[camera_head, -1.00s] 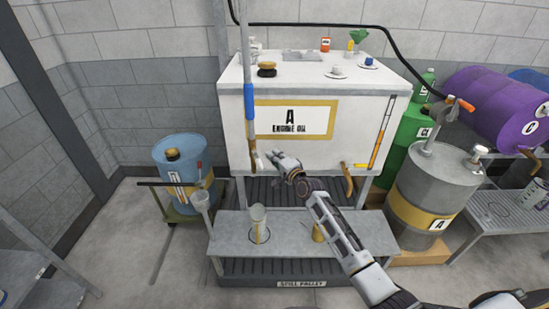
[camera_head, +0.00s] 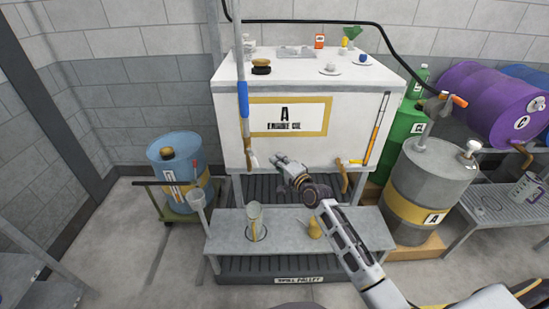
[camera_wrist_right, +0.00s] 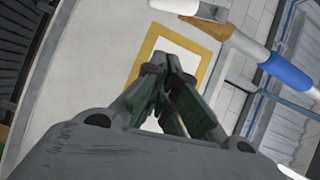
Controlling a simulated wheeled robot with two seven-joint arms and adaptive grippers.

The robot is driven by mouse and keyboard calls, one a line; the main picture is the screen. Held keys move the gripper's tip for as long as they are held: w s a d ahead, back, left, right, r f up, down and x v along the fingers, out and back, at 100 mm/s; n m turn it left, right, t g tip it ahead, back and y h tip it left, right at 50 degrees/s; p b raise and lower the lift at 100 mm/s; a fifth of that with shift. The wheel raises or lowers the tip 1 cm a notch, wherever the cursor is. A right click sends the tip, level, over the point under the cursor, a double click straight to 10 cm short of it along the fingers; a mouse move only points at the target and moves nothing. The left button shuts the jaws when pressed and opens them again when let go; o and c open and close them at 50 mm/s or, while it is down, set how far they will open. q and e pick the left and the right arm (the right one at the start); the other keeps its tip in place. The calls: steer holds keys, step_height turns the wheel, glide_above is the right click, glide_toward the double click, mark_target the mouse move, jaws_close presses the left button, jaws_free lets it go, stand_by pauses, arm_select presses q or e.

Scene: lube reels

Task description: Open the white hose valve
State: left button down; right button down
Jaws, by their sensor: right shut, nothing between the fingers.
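A hose pipe hangs in front of the white engine oil tank (camera_head: 228,120), with a blue grip (camera_head: 243,98), a brass-coloured section and a small white end piece (camera_head: 252,160) that may be the white valve. My right gripper (camera_head: 278,159) is just right of that end piece, in front of the tank's lower front, apart from it and empty. In the right wrist view the fingers (camera_wrist_right: 168,68) are together before the tank's yellow-framed label. The blue grip (camera_wrist_right: 287,72) and a white part (camera_wrist_right: 175,5) show beyond, at upper right. My left gripper is not in view.
A grey bench (camera_head: 280,228) below carries a clear measuring cup (camera_head: 253,222) and a yellow container (camera_head: 314,229). A blue drum (camera_head: 180,160) stands left. A grey drum (camera_head: 430,185) stands right. A brass tap (camera_head: 345,178) is at the tank's right.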

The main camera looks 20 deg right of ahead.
steer(key=shift+v, duration=2.1)
steer(key=shift+r, duration=0.1)
